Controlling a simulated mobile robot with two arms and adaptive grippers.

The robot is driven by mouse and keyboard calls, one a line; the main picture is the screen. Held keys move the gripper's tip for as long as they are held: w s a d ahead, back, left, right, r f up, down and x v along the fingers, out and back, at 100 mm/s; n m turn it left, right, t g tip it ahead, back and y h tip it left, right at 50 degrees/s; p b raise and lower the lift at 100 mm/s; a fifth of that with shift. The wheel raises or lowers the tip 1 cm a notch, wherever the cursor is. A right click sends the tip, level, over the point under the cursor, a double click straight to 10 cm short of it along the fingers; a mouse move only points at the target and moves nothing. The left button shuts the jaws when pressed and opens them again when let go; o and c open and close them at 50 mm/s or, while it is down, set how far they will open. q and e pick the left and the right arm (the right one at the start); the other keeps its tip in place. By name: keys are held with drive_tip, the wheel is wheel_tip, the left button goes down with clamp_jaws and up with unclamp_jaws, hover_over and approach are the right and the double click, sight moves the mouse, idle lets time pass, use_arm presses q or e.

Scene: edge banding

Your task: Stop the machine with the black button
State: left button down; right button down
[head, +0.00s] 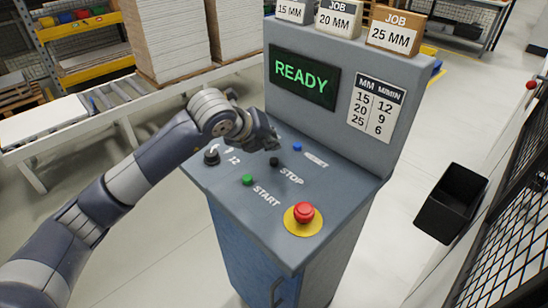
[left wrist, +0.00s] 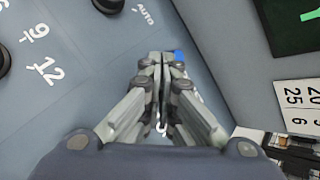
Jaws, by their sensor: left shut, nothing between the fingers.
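The black button (head: 273,161) sits beside the STOP label on the sloped grey panel (head: 222,194) in the head view. My left gripper (head: 273,146) is shut and empty. It hangs over the panel just behind the black button in the picture; I cannot tell how high above the panel its tips are. In the left wrist view the closed fingers (left wrist: 162,58) point at the panel, and the black button is hidden behind them. The screen (head: 303,77) reads READY in green. My right gripper is out of view.
Near the black button are a green START button (head: 247,180), a blue button (head: 297,147) and a black knob (head: 211,157). A red mushroom button (head: 303,212) on a yellow disc is at the panel's front corner. A black bin (head: 450,203) is at right.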

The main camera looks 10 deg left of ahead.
sight(270, 159)
use_arm(q)
wheel_tip(270, 159, up, 3)
drive_tip(key=shift+r+p, duration=0.15)
drive_tip(key=shift+p, duration=0.45)
idle(0.4)
